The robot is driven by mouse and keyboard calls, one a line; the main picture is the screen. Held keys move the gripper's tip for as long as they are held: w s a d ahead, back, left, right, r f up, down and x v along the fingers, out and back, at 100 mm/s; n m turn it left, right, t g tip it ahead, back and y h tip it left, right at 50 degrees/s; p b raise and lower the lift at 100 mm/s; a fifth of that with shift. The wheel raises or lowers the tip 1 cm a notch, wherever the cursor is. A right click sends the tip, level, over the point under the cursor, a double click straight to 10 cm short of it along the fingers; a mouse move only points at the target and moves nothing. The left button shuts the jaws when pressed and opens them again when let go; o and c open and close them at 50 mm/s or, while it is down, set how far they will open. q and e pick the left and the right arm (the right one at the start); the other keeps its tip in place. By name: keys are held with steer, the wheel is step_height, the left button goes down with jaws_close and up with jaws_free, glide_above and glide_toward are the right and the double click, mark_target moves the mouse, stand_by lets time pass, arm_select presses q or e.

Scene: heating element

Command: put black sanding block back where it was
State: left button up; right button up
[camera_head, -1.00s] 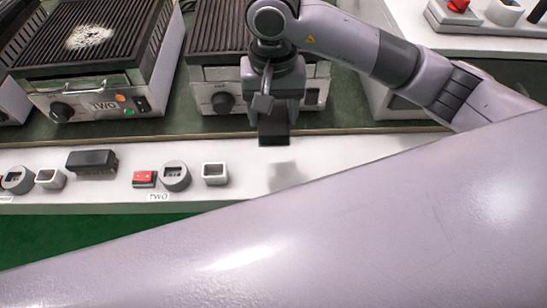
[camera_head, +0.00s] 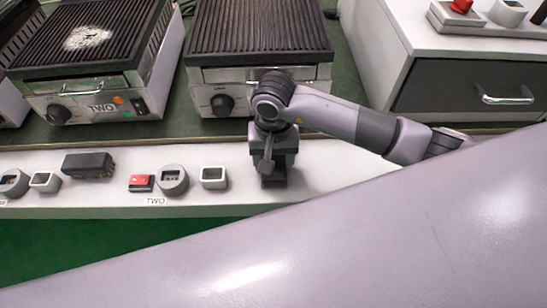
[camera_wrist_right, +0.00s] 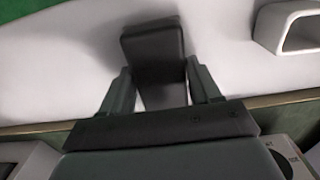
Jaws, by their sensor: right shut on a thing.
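My right gripper (camera_head: 274,168) is above the white ledge (camera_head: 338,180), in front of the right-hand grill. It is shut on the black sanding block (camera_head: 274,182), which points down toward the ledge. In the right wrist view, the block (camera_wrist_right: 154,50) sits between the two fingers of the gripper (camera_wrist_right: 158,82), with the white ledge behind it. I cannot tell whether the block touches the ledge. My left gripper is not in view.
A grey square ring (camera_head: 213,176) stands just left of the block. Further left are a grey round gauge (camera_head: 173,180), a red switch (camera_head: 141,183) and a black connector (camera_head: 88,165). Grills (camera_head: 260,30) stand behind. The ledge to the right looks clear.

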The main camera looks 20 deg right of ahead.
steer(key=shift+f, duration=0.15)
steer(key=o, duration=0.9)
steer(key=shift+o, duration=0.2)
steer(key=shift+r, duration=0.35)
step_height(320, 180, up, 12)
steer(key=p, duration=0.1)
steer(key=shift+f, duration=0.15)
